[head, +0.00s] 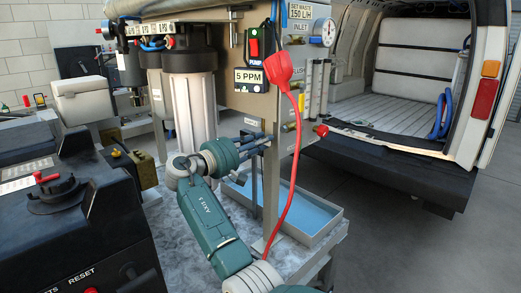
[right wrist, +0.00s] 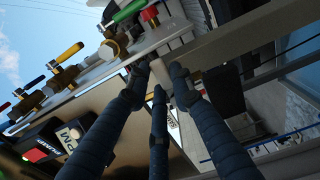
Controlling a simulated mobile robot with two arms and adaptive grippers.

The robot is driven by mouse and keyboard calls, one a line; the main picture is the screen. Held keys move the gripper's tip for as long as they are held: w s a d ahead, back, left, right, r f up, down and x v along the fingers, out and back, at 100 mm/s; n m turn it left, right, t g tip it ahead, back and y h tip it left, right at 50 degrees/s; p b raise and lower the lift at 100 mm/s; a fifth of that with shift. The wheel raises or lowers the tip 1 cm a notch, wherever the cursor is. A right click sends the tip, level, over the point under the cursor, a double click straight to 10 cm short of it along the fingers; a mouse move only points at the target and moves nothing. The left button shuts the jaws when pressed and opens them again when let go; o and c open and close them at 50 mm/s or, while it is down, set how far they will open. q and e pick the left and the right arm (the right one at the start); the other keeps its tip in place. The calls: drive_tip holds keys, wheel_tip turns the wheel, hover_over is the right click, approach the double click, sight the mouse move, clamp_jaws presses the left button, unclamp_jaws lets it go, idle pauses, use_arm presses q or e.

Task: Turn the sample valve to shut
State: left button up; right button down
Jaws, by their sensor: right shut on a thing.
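My right gripper (head: 262,143) reaches in from below to the lower edge of the metal panel (head: 262,108). Its dark fingers are closed together there. In the right wrist view the blue-grey fingers of the right gripper (right wrist: 160,80) meet around a pale piece (right wrist: 158,72) beside the panel edge. The fingers hide most of this piece, and I cannot read a label that marks it as the sample valve. Brass valves with a green handle (right wrist: 129,10), a yellow handle (right wrist: 69,51) and a red-tipped handle stand along the panel in that view. My left gripper is not in view.
A red cable (head: 295,150) hangs from a red plug in front of the panel, right of my gripper. A blue-lined tray (head: 300,212) lies below. A white filter housing (head: 190,105) stands left. An open van (head: 405,100) is behind on the right.

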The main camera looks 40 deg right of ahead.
drive_tip(key=shift+f, duration=0.1)
drive_tip(key=c, duration=1.5)
unclamp_jaws()
drive_tip(key=shift+s, duration=0.1)
drive_tip(key=a, duration=0.7)
drive_tip(key=shift+s+a, duration=0.25)
drive_tip(key=shift+s, duration=0.05)
